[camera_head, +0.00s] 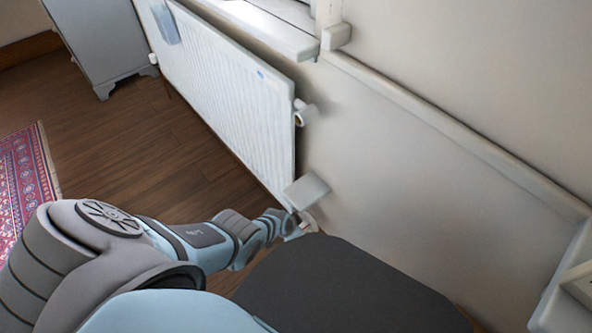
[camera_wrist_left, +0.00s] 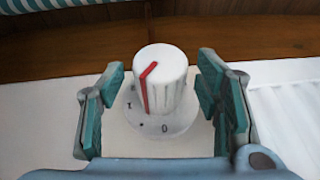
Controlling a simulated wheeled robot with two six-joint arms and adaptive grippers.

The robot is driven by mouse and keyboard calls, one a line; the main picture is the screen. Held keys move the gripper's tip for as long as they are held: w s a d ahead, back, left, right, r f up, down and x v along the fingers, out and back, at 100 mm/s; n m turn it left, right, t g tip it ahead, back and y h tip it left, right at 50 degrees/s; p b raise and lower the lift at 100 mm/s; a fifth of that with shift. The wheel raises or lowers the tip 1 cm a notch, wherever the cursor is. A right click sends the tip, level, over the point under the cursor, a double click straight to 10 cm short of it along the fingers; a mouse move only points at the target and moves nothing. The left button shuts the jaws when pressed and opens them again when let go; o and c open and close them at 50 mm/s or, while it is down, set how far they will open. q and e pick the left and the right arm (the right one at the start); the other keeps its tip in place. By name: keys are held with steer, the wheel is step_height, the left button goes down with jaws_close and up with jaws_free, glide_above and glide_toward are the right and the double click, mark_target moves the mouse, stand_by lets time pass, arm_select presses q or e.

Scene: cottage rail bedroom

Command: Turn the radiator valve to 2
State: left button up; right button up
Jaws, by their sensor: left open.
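The radiator valve is a white ribbed knob (camera_wrist_left: 164,80) with a red pointer line, on a pale round base with dark marks, in the left wrist view. The line runs down the knob's near-left side, roughly toward a small mark left of the "0"; the exact setting is hard to tell. A 2 is not visible. My left gripper (camera_wrist_left: 165,92) is open, its teal pads on either side of the knob with gaps showing. In the head view the left gripper (camera_head: 303,222) is at the radiator's lower right corner, where the knob is mostly hidden. My right gripper is not in view.
The white radiator (camera_head: 225,85) hangs along the wall under a window sill. Another white fitting (camera_head: 305,112) sticks out at its upper right side. A grey cabinet (camera_head: 100,40) stands at the back left. Wooden floor and a red rug (camera_head: 27,175) lie to the left.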

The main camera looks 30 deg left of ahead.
arm_select(q)
steer(key=shift+w+f, duration=0.1)
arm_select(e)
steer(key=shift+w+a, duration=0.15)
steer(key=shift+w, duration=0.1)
arm_select(q)
steer(key=shift+c, duration=0.2)
steer(key=c, duration=1.1)
steer(key=shift+y, duration=0.5)
steer(key=shift+s+d+f+t+y, duration=0.2)
steer(key=shift+f+t+y, duration=0.1)
steer(key=shift+y, duration=0.1)
steer(key=shift+m, duration=0.3)
steer(key=shift+r+y, duration=0.15)
steer(key=shift+y, duration=0.25)
steer(key=o, duration=1)
steer(key=shift+o, duration=0.7)
steer(key=shift+w, duration=0.1)
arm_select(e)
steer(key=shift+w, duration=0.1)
